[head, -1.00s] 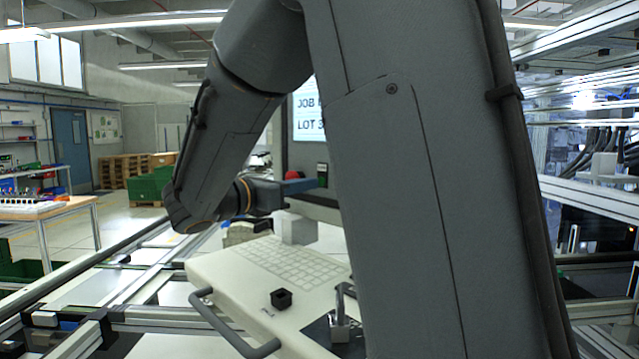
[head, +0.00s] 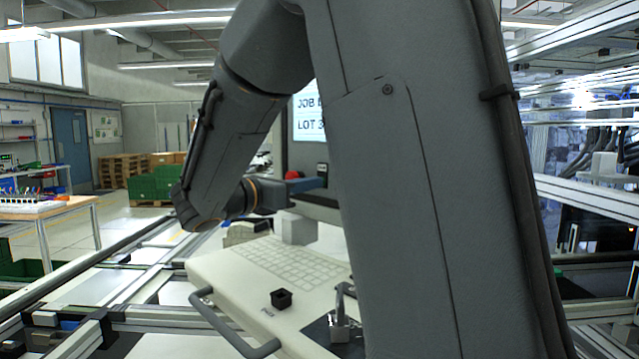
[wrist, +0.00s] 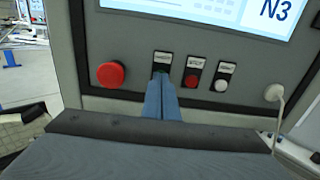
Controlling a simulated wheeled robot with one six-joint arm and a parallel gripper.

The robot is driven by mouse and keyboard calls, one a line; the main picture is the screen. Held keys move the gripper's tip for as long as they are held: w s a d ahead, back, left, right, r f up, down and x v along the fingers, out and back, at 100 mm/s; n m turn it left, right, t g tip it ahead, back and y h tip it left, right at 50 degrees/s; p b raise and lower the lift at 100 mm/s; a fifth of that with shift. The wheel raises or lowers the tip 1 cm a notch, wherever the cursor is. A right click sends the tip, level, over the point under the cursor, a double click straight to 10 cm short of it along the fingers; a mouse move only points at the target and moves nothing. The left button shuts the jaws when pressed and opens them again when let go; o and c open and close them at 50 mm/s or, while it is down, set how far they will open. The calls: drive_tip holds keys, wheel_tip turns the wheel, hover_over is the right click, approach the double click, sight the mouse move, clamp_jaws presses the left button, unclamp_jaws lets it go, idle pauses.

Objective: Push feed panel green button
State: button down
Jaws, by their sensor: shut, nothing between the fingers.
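The feed panel (wrist: 135,115) fills the wrist view, with a row of labelled buttons under its screen. My gripper (wrist: 161,80) is shut and empty, its blue fingers pointing at the leftmost labelled button. The fingertips cover most of that button, so its green face is barely visible and I cannot tell whether they touch it. To its right are a red button (wrist: 192,80) and a white button (wrist: 221,85). In the head view the blue fingers (head: 306,185) reach the panel front just below a dark label holder; my arm hides most of the panel.
A large red mushroom button (wrist: 110,74) sits left of the row. A lit screen (wrist: 225,12) is above it. A pale keyboard console (head: 235,290) with a front handle lies below my arm. Metal rails (head: 60,290) run along the left.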

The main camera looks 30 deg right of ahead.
drive_tip(key=shift+d, duration=0.3)
drive_tip(key=p+v, duration=0.1)
drive_tip(key=v, duration=0.4)
drive_tip(key=shift+w, duration=0.1)
idle(0.8)
idle(0.5)
